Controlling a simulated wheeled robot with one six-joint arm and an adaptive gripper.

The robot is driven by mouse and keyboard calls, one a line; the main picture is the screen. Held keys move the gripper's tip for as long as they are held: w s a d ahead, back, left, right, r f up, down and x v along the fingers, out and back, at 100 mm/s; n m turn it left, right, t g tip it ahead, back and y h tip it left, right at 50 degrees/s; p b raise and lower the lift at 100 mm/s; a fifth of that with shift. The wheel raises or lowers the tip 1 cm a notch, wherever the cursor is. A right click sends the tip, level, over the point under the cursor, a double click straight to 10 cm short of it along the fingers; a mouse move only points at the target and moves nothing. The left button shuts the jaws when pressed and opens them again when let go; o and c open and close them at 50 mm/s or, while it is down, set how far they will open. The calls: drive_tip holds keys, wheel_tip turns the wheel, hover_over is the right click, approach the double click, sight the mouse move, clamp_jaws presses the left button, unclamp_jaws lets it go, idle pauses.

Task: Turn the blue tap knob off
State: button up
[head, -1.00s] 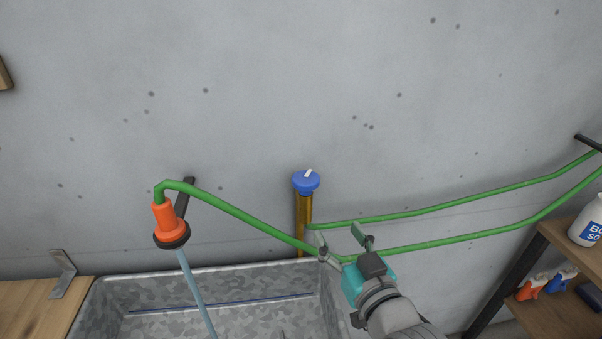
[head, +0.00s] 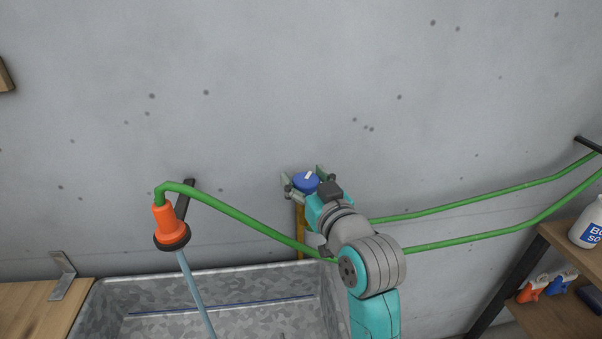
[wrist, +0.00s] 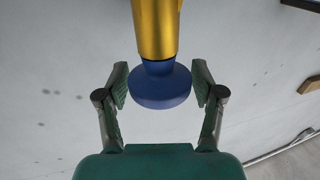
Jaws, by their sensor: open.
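The blue tap knob (head: 306,181) with a white mark on top sits on an upright brass pipe (head: 300,230) against the wall. My gripper (head: 304,180) is open, with one finger on each side of the knob. In the wrist view the blue knob (wrist: 161,88) lies between the two fingertips (wrist: 162,85), with a small gap visible on each side. Water (head: 197,297) runs from the orange hose nozzle (head: 166,226) at the left.
A galvanized metal trough (head: 235,270) stands below the nozzle. A green hose (head: 240,214) crosses behind my arm toward the right wall bracket. A wooden shelf (head: 575,245) with bottles stands at the right. The wall above is clear.

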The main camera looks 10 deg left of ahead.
drive_tip(key=shift+x, duration=1.05)
drive_tip(key=c, duration=0.9)
drive_tip(key=shift+c, duration=0.2)
